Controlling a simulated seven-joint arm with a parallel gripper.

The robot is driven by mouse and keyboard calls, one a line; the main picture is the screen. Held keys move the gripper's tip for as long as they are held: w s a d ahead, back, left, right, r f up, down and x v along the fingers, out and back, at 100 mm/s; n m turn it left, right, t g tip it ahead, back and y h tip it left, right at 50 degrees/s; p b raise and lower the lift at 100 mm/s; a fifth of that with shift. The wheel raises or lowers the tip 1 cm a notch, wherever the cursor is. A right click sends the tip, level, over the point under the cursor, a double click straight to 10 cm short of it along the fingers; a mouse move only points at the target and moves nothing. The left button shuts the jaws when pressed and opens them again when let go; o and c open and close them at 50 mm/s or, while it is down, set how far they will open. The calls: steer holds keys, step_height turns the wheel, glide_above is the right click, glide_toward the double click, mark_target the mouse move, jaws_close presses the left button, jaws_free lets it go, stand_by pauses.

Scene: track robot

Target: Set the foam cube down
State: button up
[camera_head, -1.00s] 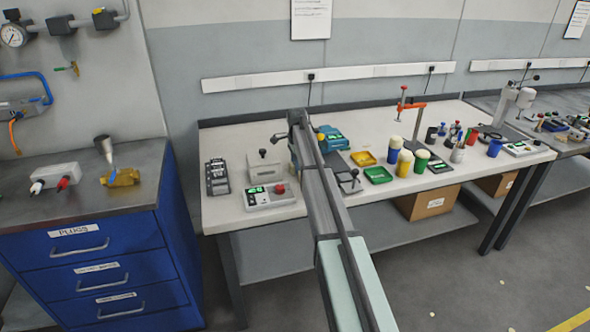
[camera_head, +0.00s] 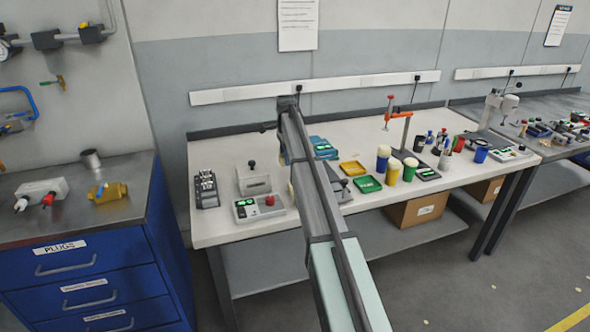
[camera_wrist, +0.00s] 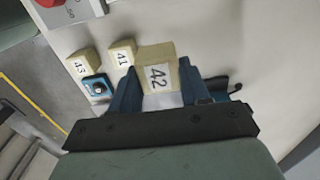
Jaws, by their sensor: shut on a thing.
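In the wrist view a pale yellow foam cube (camera_wrist: 158,75) with a "42" label sits between the two blue fingers of my gripper (camera_wrist: 160,90). The gripper is shut on it. The cube is over the white bench top; whether its underside touches the bench cannot be told. Two smaller-looking pale cubes, "41" (camera_wrist: 122,55) and "43" (camera_wrist: 81,64), sit apart from it to the left. In the head view my arm hides the gripper and the held cube.
A blue box with a dark knob (camera_wrist: 98,87) stands near the bench edge, left of the gripper.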

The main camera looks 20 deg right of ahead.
steer(key=s+d+n, duration=0.2)
steer(key=s+d, duration=0.3)
steer(key=s, duration=0.3)
steer(key=m, duration=0.2)
glide_toward(336, 187)
steer(key=shift+w+d+f, duration=0.1)
steer(key=shift+f, duration=2.8)
steer(key=shift+f, duration=0.1)
steer(key=o, duration=1)
step_height(336, 187, up, 12)
